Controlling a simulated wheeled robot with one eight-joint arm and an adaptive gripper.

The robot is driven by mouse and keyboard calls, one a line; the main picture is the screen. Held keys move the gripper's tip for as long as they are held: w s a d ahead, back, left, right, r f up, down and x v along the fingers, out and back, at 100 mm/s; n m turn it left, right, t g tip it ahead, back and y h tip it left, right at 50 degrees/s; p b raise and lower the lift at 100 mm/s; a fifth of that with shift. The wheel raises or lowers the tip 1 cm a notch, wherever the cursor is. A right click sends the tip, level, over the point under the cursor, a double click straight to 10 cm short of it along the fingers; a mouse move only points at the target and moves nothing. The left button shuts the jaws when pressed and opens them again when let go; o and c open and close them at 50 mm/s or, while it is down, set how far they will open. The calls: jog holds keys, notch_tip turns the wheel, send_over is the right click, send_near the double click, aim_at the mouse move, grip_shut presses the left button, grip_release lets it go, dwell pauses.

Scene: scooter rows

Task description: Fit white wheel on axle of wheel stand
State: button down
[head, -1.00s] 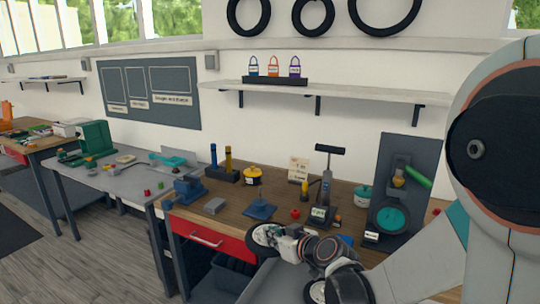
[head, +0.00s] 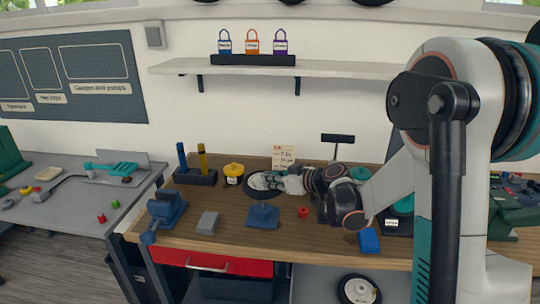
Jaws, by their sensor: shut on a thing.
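The white wheel (head: 257,183), with a black tyre around its white hub, is in my gripper (head: 287,184) above the wooden workbench. My gripper is shut on the right side of the wheel, and its fingers hide part of the hub. A small blue stand (head: 263,216), which looks like the wheel stand, is on the bench just below the wheel in the picture. It has a flat base and a short upright part. The wheel appears apart from it; its axle is too small to make out.
A blue vise (head: 165,212), a grey block (head: 207,222), a red knob (head: 303,212) and a blue box (head: 369,240) surround the stand. A yellow-lidded pot (head: 233,173) is behind. Another wheel (head: 358,289) is below the bench. The bench front between block and box is mostly clear.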

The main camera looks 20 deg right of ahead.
jog(key=w+r+n+y+p, duration=0.1)
jog(key=w+d+r+n+g+p, duration=0.1)
jog(key=w+r, duration=0.1)
jog(key=shift+w+r+y, duration=0.1)
jog(key=shift+w+y, duration=0.15)
jog(key=shift+y, duration=0.15)
jog(key=shift+f+b, duration=1.65)
jog(key=shift+f, duration=1.2)
jog(key=shift+d, duration=0.15)
jog(key=shift+f+b, duration=0.3)
jog(key=shift+b, duration=0.35)
notch_tip(320, 180, down, 8)
jog(key=b, duration=0.6)
jog(key=shift+f, duration=0.15)
dwell(2.0)
jog(key=c, duration=1.7)
grip_release()
